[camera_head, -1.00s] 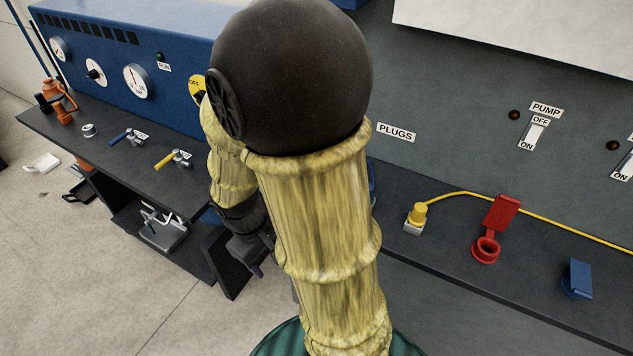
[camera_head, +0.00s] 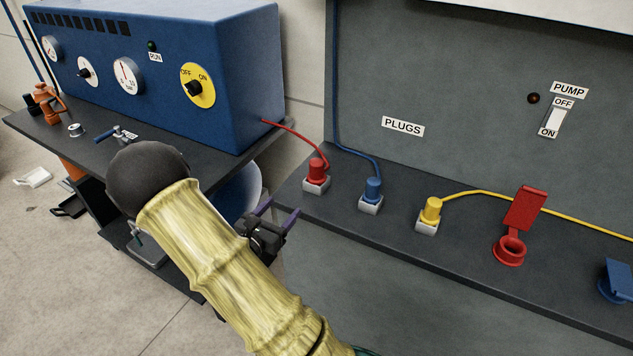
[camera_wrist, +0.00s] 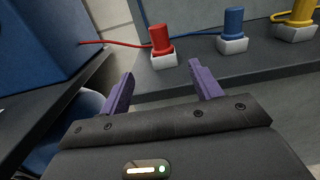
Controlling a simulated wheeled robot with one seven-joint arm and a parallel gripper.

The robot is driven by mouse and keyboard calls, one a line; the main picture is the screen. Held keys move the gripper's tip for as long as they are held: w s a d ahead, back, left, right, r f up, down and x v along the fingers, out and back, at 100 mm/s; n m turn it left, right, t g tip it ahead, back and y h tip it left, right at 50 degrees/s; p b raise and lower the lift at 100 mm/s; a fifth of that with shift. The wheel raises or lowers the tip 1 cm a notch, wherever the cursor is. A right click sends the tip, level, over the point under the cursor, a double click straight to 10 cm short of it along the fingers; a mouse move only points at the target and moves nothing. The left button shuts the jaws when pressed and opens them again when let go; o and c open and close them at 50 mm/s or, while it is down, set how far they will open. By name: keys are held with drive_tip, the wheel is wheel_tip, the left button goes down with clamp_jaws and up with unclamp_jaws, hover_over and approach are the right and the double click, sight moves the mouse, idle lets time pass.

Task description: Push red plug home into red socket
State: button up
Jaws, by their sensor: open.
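The red plug (camera_head: 317,167) stands upright in a small white holder (camera_head: 316,185) at the left end of the dark shelf, with a red cable running to the blue box. The red plug also shows in the wrist view (camera_wrist: 160,39), beyond and between my fingertips. The red socket (camera_head: 509,250) is farther right on the shelf, a red ring with its red flap cover (camera_head: 524,208) raised. My gripper (camera_head: 279,212) is open and empty, in front of the shelf and short of the red plug. Its purple fingers also show in the wrist view (camera_wrist: 160,82).
A blue plug (camera_head: 373,191) and a yellow plug (camera_head: 431,210) stand in white holders between the red plug and red socket. A yellow cable (camera_head: 560,212) runs behind the red socket. A blue socket (camera_head: 614,284) is at far right. The blue box (camera_head: 160,75) stands left.

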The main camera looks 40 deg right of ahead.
drive_tip(key=shift+w+r, duration=0.1)
drive_tip(key=p, duration=0.3)
approach(313, 174)
drive_tip(key=x, duration=0.5)
drive_tip(key=shift+r, duration=0.2)
drive_tip(key=shift+w+d, duration=0.1)
drive_tip(key=shift+d, duration=0.05)
drive_tip(key=shift+d, duration=0.1)
drive_tip(key=x, duration=0.2)
drive_tip(key=p+x, duration=0.1)
drive_tip(key=x, duration=0.2)
drive_tip(key=shift+f+p, duration=0.25)
drive_tip(key=shift+p, duration=0.05)
drive_tip(key=shift+c, duration=0.4)
drive_tip(key=c, duration=1)
